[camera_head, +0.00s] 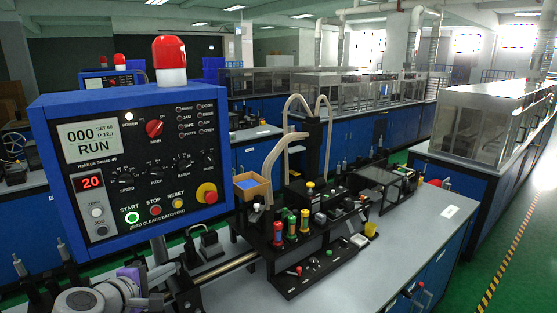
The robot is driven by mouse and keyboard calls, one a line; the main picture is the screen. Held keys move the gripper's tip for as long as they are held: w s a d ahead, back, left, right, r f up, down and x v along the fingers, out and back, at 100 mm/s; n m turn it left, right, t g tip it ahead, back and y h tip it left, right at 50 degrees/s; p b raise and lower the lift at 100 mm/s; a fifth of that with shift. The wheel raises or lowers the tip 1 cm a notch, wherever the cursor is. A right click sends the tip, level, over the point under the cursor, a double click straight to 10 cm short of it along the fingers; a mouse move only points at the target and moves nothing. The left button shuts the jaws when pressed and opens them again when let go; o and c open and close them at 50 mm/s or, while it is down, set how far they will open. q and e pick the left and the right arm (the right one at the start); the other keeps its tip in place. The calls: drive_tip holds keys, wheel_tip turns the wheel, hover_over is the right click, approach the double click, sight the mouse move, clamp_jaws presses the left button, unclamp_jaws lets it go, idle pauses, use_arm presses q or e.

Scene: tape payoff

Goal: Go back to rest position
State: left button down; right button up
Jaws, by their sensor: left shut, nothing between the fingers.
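My left arm comes in at the lower left corner, with a pale round joint and a purple part showing. My left gripper (153,301) is a small dark shape at the bottom edge, below the control box (140,240). It is shut and empty, and partly cut off by the frame's edge. The control box is blue with a panel reading RUN and 000, a lit green START button and a red lamp (169,58) on top.
A bench (350,275) carries a black machine with coloured knobs (291,224) and an orange-brown bin (252,186). A metal rail (225,268) runs below the control box. Clear bench top lies at the front right. Green floor with a striped line is at the right.

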use_arm(q)
drive_tip(key=s+d+f+m+g, duration=0.3)
drive_tip(key=s+d+f+m, duration=0.4)
drive_tip(key=s+d+f, duration=0.15)
drive_tip(key=s+d+f+m+g+y, duration=0.1)
drive_tip(key=s+f+m+g, duration=0.3)
drive_tip(key=s+f+m, duration=0.7)
drive_tip(key=s+f+y, duration=0.1)
drive_tip(key=s, duration=0.2)
drive_tip(key=shift+s+d+f+y, duration=0.15)
drive_tip(key=shift+s+f+y, duration=0.15)
drive_tip(key=shift+f+y, duration=0.1)
